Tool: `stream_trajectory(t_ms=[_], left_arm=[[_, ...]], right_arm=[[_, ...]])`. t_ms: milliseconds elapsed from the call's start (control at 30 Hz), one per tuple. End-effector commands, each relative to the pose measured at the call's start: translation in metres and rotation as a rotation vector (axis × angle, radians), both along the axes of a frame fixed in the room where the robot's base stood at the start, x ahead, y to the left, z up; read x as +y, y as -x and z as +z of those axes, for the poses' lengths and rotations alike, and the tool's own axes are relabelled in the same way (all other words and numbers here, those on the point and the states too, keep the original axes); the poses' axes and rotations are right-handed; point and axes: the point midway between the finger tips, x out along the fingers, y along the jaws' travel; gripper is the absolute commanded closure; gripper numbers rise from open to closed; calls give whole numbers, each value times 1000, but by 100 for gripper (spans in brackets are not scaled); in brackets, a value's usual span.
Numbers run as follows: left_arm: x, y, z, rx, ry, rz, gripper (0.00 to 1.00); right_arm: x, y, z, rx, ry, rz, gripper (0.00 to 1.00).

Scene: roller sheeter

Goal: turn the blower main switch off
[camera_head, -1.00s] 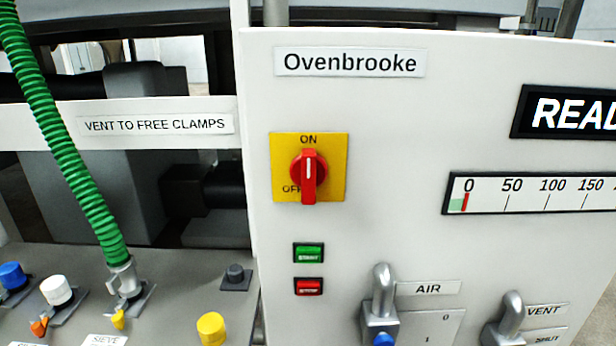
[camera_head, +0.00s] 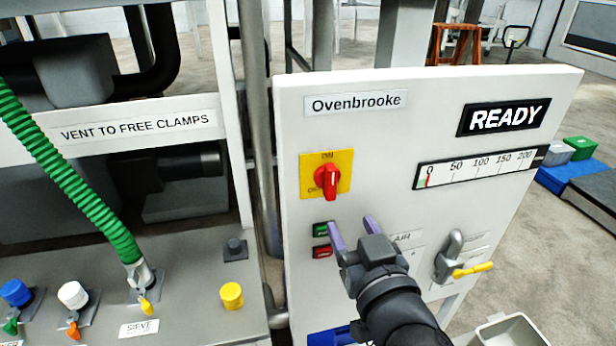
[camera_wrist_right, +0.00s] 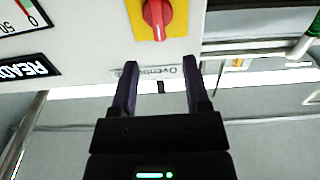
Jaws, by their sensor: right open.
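The red rotary switch knob (camera_head: 328,181) sits on a yellow plate (camera_head: 344,160) on the white Ovenbrooke panel (camera_head: 390,135). Its handle is upright with the white mark toward ON at the top; OFF is at the left. No blower label is readable. In the right wrist view the gripper (camera_wrist_right: 160,66) is apart from the knob (camera_wrist_right: 156,15), which appears upside down at the top edge. My left gripper is out of view.
Green (camera_head: 321,229) and red (camera_head: 323,252) push buttons sit close by my right gripper. The AIR lever is mostly hidden behind it. The VENT valve (camera_head: 450,255) with a yellow handle is to the right. A green hose (camera_head: 75,180) and several caps stand at left.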

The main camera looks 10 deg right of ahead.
Motion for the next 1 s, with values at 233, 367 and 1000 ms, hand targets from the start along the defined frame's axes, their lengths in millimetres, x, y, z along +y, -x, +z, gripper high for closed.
stream_trajectory(t_ms=[233, 367, 1000], left_arm=[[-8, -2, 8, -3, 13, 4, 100], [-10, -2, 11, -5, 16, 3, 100], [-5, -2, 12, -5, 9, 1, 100]], right_arm=[[2, -42, 9, -20, -6, 0, 40], [3, -71, 8, -17, -7, 1, 40], [4, -96, 5, -14, -7, 3, 74]])
